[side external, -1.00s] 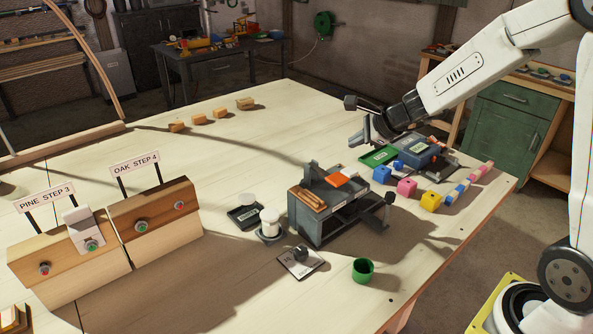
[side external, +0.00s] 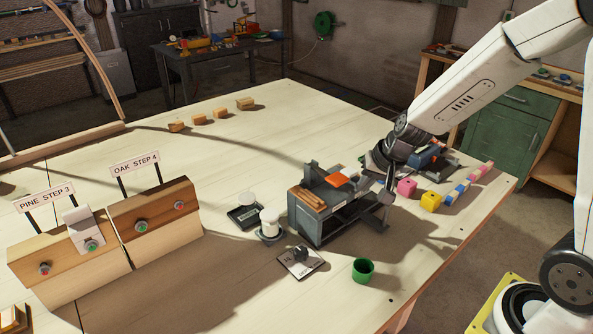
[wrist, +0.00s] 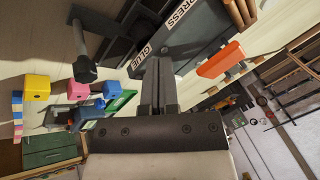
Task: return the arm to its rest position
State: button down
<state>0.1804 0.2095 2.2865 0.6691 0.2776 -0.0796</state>
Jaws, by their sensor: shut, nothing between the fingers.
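My gripper (side external: 389,182) points down beside the right end of the grey glue press (side external: 308,226) in the side external view. Its fingers are together and hold nothing. In the wrist view the closed fingers (wrist: 158,68) lie in front of the press (wrist: 195,40), which is labelled GLUE and PRESS. I cannot tell whether they touch it. The press's knobbed lever (wrist: 84,68) is left of the fingers in the wrist view. My gripper partly hides the right side of the press in the side external view.
Pink (side external: 406,187) and yellow (side external: 431,201) blocks stand right of my gripper, with a striped strip (side external: 468,184) beyond. A green cup (side external: 363,270) stands at the front. An orange piece (side external: 336,180) lies on the press. Wooden stands (side external: 158,224) are at left. The table's middle is clear.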

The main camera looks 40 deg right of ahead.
jog(key=s+a+f+n+g+h, duration=0.1)
jog(key=s+a+n, duration=0.3)
jog(key=s+n, duration=0.4)
jog(key=shift+s+f+g, duration=0.25)
jog(key=shift+s+g, duration=0.45)
jog(key=shift+s, duration=0.95)
